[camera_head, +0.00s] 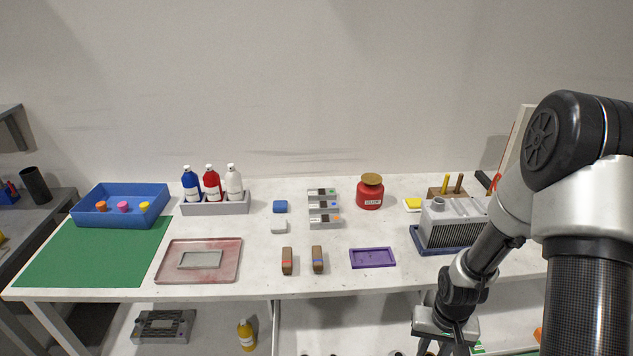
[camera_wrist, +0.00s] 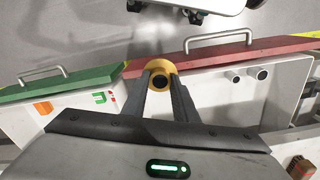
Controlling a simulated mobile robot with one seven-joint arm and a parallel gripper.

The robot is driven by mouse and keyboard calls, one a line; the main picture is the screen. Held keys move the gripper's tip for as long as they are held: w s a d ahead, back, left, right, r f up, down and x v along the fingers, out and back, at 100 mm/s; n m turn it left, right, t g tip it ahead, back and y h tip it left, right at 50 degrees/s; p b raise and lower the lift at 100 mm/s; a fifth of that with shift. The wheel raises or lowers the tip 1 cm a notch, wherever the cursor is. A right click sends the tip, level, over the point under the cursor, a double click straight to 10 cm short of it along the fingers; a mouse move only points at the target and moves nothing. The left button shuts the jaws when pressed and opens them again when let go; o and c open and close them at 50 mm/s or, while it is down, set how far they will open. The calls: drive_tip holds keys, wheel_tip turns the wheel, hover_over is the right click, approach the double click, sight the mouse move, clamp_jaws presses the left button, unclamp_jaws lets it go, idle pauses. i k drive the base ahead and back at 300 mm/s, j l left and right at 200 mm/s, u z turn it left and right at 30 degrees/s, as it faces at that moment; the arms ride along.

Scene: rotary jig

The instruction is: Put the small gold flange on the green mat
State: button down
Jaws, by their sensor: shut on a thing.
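The gold flange (camera_wrist: 158,66) is a small ring with a dark hole, held between the fingertips of my gripper (camera_wrist: 159,82) in the wrist view. My gripper is shut on it. In the head view my gripper (camera_head: 437,348) is low at the bottom edge, in front of and below the table edge, partly cut off, and the flange cannot be made out there. The green mat (camera_head: 85,255) lies flat on the far left of the table, well away from my gripper.
A blue bin (camera_head: 120,215) stands at the mat's back edge. A reddish tray (camera_head: 170,265) lies right of the mat. Bottles, brushes, a purple tray (camera_head: 372,258) and a red jar (camera_head: 369,193) stand on the table. Green (camera_wrist: 60,85) and red (camera_wrist: 235,50) handled panels lie near my gripper.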

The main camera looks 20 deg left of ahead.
sight(88, 263)
drive_tip(key=k+j, duration=0.1)
drive_tip(key=j, duration=0.3)
drive_tip(key=k+j, duration=0.1)
drive_tip(key=j, duration=0.7)
drive_tip(key=k+j+z, duration=0.1)
drive_tip(key=j, duration=0.3)
drive_tip(key=k+j, duration=0.15)
drive_tip(key=j, duration=0.25)
drive_tip(key=k+j, duration=0.1)
drive_tip(key=j, duration=0.3)
drive_tip(key=k+j, duration=0.15)
drive_tip(key=j, duration=0.25)
drive_tip(key=k+j+z, duration=0.1)
drive_tip(key=j, duration=0.85)
